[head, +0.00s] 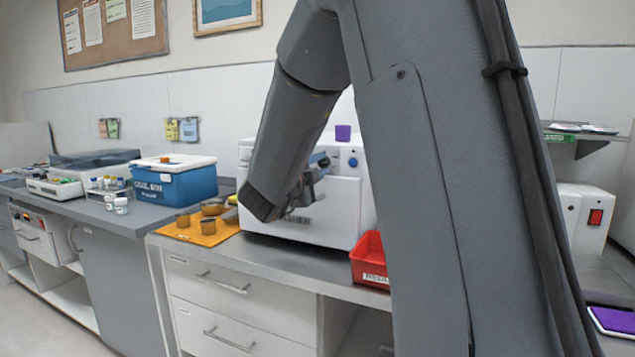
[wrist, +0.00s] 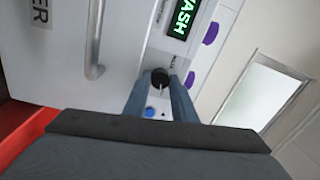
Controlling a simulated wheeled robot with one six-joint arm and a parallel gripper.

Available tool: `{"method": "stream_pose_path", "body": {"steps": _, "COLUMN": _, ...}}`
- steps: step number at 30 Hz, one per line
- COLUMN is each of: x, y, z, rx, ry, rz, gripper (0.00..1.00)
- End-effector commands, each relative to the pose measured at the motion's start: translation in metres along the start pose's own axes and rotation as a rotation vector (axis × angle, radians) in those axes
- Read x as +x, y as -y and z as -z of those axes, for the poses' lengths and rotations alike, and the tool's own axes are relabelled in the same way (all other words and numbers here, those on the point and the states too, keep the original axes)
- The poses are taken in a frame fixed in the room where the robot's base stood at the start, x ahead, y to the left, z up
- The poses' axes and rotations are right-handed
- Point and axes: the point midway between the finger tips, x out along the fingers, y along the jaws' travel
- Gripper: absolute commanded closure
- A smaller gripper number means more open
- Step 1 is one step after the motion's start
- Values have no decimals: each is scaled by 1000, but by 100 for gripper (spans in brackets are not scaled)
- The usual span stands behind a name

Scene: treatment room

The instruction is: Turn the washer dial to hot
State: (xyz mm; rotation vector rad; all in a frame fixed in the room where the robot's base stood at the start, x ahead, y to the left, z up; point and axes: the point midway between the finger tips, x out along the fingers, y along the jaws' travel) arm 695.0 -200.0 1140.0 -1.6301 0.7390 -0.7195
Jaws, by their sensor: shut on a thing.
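The washer (head: 345,205) is a white box on the steel counter, mostly behind my arm in the head view. Its front panel shows in the wrist view with a black round dial (wrist: 160,77) bearing a light pointer line. My gripper (wrist: 160,84) is shut on the dial, one blue-grey finger on each side of it. The pointer lies roughly along the fingers; the setting marks around it are too small to read. In the head view my gripper (head: 318,168) is at the washer's upper front, partly hidden by my arm.
A blue button (wrist: 149,111) sits beside the dial, close to one finger. A green-lit display (wrist: 186,17) and a long door handle (wrist: 95,45) are nearby. A red bin (head: 370,262) stands at the washer's right; an orange mat (head: 184,236) with several brown cups lies at its left.

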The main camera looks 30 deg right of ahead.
Motion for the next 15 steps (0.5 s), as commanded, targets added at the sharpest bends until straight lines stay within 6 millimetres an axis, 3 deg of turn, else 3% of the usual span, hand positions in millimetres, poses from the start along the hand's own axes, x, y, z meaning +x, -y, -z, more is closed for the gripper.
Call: {"method": "stream_pose_path", "body": {"steps": 15, "x": 1, "y": -3, "z": -3, "rx": 487, "ry": -31, "rz": -1, "gripper": 98}}
